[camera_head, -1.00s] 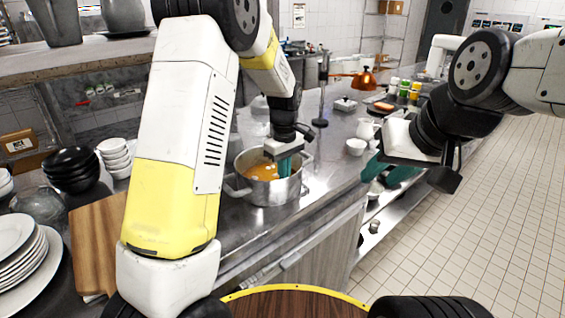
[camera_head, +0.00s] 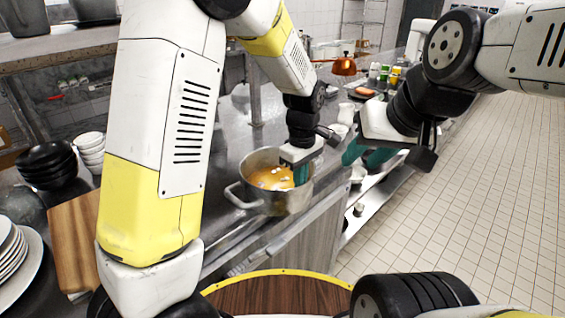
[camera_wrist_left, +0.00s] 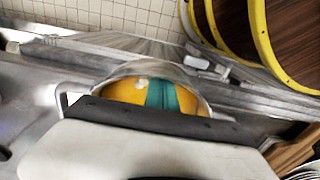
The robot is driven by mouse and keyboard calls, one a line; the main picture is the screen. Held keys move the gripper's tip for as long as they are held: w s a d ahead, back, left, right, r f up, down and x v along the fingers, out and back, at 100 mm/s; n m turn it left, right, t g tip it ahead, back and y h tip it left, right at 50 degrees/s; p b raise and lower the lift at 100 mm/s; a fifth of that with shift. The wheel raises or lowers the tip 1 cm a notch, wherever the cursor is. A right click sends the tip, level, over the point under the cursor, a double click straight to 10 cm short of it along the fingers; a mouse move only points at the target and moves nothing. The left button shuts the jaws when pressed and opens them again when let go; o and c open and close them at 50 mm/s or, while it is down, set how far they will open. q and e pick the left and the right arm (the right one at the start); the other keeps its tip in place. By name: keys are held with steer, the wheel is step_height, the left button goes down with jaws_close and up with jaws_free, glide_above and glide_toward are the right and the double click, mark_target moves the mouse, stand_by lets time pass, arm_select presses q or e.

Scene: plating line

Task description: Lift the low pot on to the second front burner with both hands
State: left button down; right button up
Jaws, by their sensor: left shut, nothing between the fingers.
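The low steel pot (camera_head: 282,204) stands on the steel counter, with orange contents and pale bits in it. Its loop handle (camera_head: 240,198) shows at the left; the opposite handle is hidden. My left gripper (camera_head: 301,174) is shut and empty, its teal fingers over the right side of the pot's opening. Whether they touch the pot I cannot tell. In the left wrist view the teal fingers (camera_wrist_left: 162,95) lie across the orange contents, inside the rim's outline. My right gripper (camera_head: 365,156) is right of the pot, fingers apart and empty. I cannot make out the burner.
A wooden board (camera_head: 76,240), black bowls (camera_head: 48,166) and white plates (camera_head: 18,262) are at the left. A copper-coloured lamp (camera_head: 344,66) and bottles (camera_head: 384,75) stand farther back. The tiled floor (camera_head: 480,210) at the right is clear.

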arm_select(q)
steer(key=shift+s+d, duration=0.5)
